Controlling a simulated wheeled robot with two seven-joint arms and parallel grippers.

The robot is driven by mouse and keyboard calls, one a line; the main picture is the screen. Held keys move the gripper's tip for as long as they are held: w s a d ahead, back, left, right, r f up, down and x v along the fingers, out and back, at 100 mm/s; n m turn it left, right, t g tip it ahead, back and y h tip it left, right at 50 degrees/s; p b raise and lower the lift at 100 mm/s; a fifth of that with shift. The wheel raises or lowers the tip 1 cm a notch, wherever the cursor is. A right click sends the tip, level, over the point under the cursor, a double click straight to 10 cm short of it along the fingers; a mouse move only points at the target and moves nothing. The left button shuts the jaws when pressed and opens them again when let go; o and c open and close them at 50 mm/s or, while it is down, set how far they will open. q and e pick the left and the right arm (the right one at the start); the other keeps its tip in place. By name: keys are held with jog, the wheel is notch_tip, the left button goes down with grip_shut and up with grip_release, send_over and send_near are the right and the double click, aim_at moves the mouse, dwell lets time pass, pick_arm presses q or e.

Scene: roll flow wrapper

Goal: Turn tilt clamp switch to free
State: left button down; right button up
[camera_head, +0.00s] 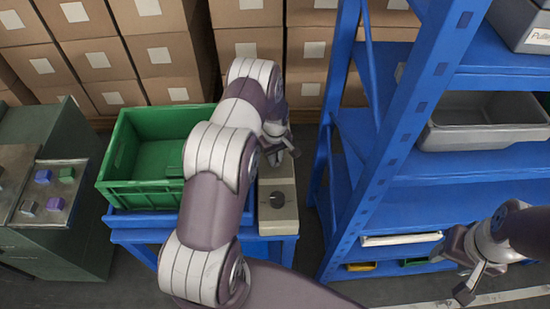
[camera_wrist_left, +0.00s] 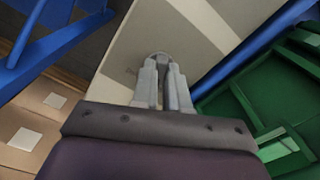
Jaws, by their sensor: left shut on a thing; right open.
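A beige control box (camera_head: 280,214) stands on a blue stand between the green crate and the blue rack. A dark round knob (camera_head: 277,199) sits on its near part, clear of my grippers. My left gripper (camera_head: 287,150) is over the far part of the box. In the left wrist view my left gripper (camera_wrist_left: 163,72) is shut on a small grey switch knob (camera_wrist_left: 159,57) on the beige face. Small lettering beside it is too small to read, so I cannot tell the switch's setting. My right gripper (camera_head: 478,286) is open and empty at the lower right.
A green crate (camera_head: 120,188) stands left of the box on the blue stand (camera_head: 140,236). The blue rack (camera_head: 372,190) rises close on the right. Stacked cartons (camera_head: 160,55) fill the back. A cabinet with coloured blocks (camera_head: 58,190) is at the left.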

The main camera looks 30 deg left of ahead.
pick_arm(q)
jog(key=shift+r+n, duration=0.1)
jog(key=shift+n, duration=0.4)
jog(key=c, duration=1.1)
grip_release()
jog(key=shift+c, duration=0.2)
notch_tip(320, 180, up, 13)
jog(key=b, duration=0.2)
